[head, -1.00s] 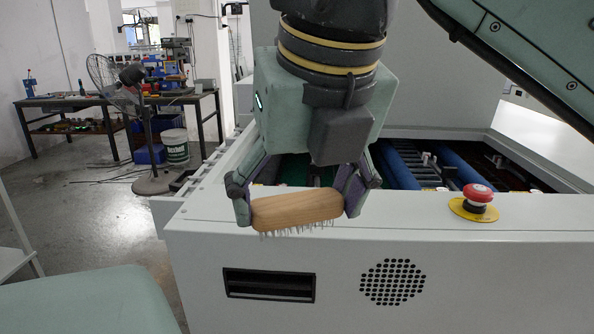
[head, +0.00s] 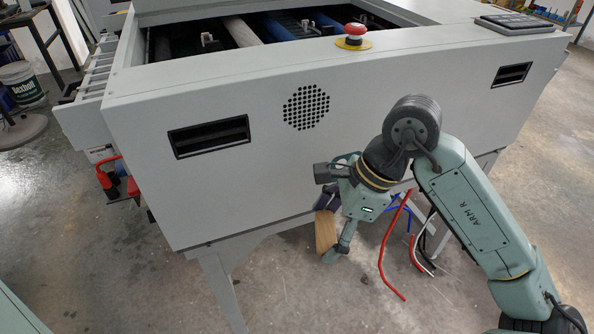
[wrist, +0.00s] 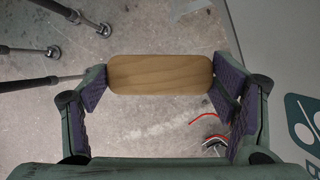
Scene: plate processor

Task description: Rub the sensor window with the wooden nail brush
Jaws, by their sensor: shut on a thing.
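The wooden nail brush (head: 325,232) is between the fingers of my gripper (head: 331,228), low in front of the machine's front panel. In the wrist view the brush (wrist: 160,74) shows its plain wooden back, spanning across between the two purple finger pads of my gripper (wrist: 160,85). My gripper is shut on it. The bristles are hidden in both current views. I cannot make out the sensor window in either view.
The pale machine (head: 400,105) has dark recessed slots (head: 208,136), a round speaker grille (head: 306,107) and a red button (head: 355,30). Red (head: 390,262), blue and white cables hang beneath it, close to my gripper. The concrete floor in front has free room.

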